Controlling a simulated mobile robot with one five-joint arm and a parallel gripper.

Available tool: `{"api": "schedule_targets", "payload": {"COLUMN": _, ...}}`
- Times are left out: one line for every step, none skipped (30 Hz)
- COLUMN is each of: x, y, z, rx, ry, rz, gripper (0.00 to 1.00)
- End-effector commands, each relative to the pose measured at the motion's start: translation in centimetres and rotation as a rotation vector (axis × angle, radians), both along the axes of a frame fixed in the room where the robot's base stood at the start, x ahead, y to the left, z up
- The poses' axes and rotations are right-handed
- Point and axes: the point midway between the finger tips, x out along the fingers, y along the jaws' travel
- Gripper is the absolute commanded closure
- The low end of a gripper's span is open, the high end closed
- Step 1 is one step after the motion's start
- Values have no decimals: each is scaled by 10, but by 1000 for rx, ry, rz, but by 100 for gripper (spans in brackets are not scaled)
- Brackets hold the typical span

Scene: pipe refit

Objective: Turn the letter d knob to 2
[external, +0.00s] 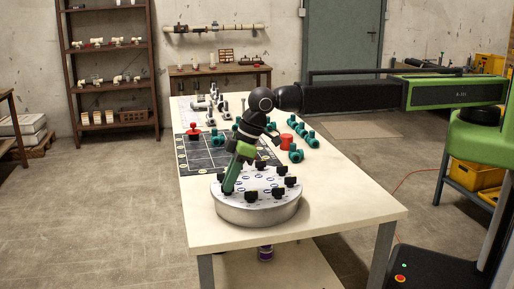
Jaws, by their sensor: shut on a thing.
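A round silver drum (257,213) stands at the near end of the white table. Its pale top carries a ring of several black knobs, such as one at the front (251,197) and one at the right (291,181). My gripper (228,189) points down at the left side of the drum top, shut on a knob there. The gripper's green body covers most of that knob. The letters and numbers on the drum top are too small to read, so I cannot tell which knob is d or where it points.
Behind the drum, a dark grid board (195,157) lies on the white table (340,205) with a red part (193,136) on it. Several teal fittings (296,155) and a red cylinder (286,141) lie to its right. The table's front right is bare.

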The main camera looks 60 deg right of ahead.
Motion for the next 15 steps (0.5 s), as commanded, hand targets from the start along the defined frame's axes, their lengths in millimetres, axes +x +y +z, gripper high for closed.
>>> {"api": "schedule_targets", "payload": {"x": -1, "y": 0, "z": 0, "rx": -1, "ry": -1, "rz": -13, "gripper": 100}}
{"api": "schedule_targets", "payload": {"x": -1, "y": 0, "z": 0, "rx": 0, "ry": 0, "rz": -26, "gripper": 100}}
{"api": "schedule_targets", "payload": {"x": -1, "y": 0, "z": 0, "rx": -1, "ry": -1, "rz": -44, "gripper": 100}}
{"api": "schedule_targets", "payload": {"x": -1, "y": 1, "z": 0, "rx": -2, "ry": 0, "rz": -60, "gripper": 100}}
{"api": "schedule_targets", "payload": {"x": -1, "y": 1, "z": 0, "rx": -1, "ry": 1, "rz": -78, "gripper": 100}}
{"api": "schedule_targets", "payload": {"x": -1, "y": 1, "z": 0, "rx": -1, "ry": -1, "rz": -103, "gripper": 100}}
{"api": "schedule_targets", "payload": {"x": -1, "y": 1, "z": 0, "rx": -2, "ry": 0, "rz": -125, "gripper": 100}}
{"api": "schedule_targets", "payload": {"x": -1, "y": 1, "z": 0, "rx": -1, "ry": 0, "rz": -147, "gripper": 100}}
{"api": "schedule_targets", "payload": {"x": -1, "y": 2, "z": 0, "rx": -2, "ry": -1, "rz": -181, "gripper": 100}}
{"api": "schedule_targets", "payload": {"x": -1, "y": 2, "z": 0, "rx": -2, "ry": 0, "rz": -206, "gripper": 100}}
{"api": "schedule_targets", "payload": {"x": -1, "y": 2, "z": 0, "rx": -2, "ry": 0, "rz": -233, "gripper": 100}}
{"api": "schedule_targets", "payload": {"x": -2, "y": 2, "z": 0, "rx": -2, "ry": 0, "rz": -271, "gripper": 100}}
{"api": "schedule_targets", "payload": {"x": -2, "y": 3, "z": 0, "rx": -2, "ry": 0, "rz": -299, "gripper": 100}}
{"api": "schedule_targets", "payload": {"x": -1, "y": 3, "z": 0, "rx": -2, "ry": 0, "rz": -328, "gripper": 100}}
{"api": "schedule_targets", "payload": {"x": -1, "y": 3, "z": 0, "rx": -2, "ry": 0, "rz": -365, "gripper": 100}}
